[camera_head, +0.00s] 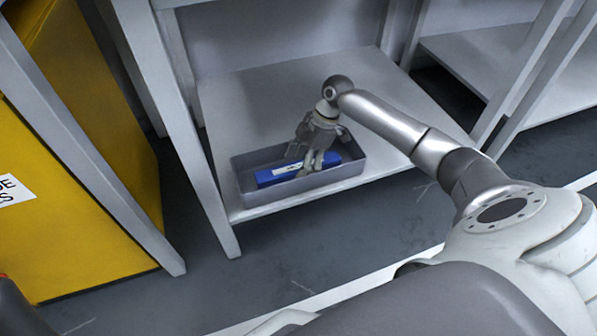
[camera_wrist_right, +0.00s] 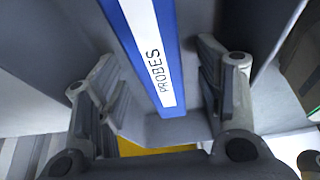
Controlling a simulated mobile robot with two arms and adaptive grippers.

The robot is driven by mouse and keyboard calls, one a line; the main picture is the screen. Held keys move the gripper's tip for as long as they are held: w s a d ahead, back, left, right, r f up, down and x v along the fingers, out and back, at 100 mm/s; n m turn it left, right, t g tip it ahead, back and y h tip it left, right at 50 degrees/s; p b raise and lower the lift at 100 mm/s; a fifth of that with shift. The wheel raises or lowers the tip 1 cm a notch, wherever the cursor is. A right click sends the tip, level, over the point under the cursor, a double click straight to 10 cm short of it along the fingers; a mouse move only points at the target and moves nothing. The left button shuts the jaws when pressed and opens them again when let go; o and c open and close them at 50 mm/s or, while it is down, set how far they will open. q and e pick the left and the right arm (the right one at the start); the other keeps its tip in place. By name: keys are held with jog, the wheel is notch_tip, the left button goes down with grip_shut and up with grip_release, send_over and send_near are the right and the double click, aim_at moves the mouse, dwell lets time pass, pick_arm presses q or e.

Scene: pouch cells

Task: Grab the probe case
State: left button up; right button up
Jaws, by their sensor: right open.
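The probe case is a long blue box (camera_head: 275,175) with a white label, lying in a grey open bin (camera_head: 350,178) on the low shelf. In the right wrist view the label on the blue probe case (camera_wrist_right: 170,98) reads PROBES. My right gripper (camera_head: 312,165) reaches down into the bin over the case. In the right wrist view my right gripper (camera_wrist_right: 160,95) is open, with one finger on each side of the case and gaps between. Its fingers hide part of the case in the head view. My left gripper is not in view.
The bin stands near the front edge of the white shelf (camera_head: 250,95); its walls are close around my gripper. A shelf post (camera_head: 190,140) rises left of it. A yellow cabinet (camera_head: 90,180) stands at the left. The shelf behind the bin is clear.

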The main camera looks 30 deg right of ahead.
jog(key=shift+a+f, duration=0.1)
jog(key=shift+f, duration=0.2)
jog(key=c, duration=1.2)
jog(key=shift+o, duration=0.2)
jog(key=shift+r, duration=0.1)
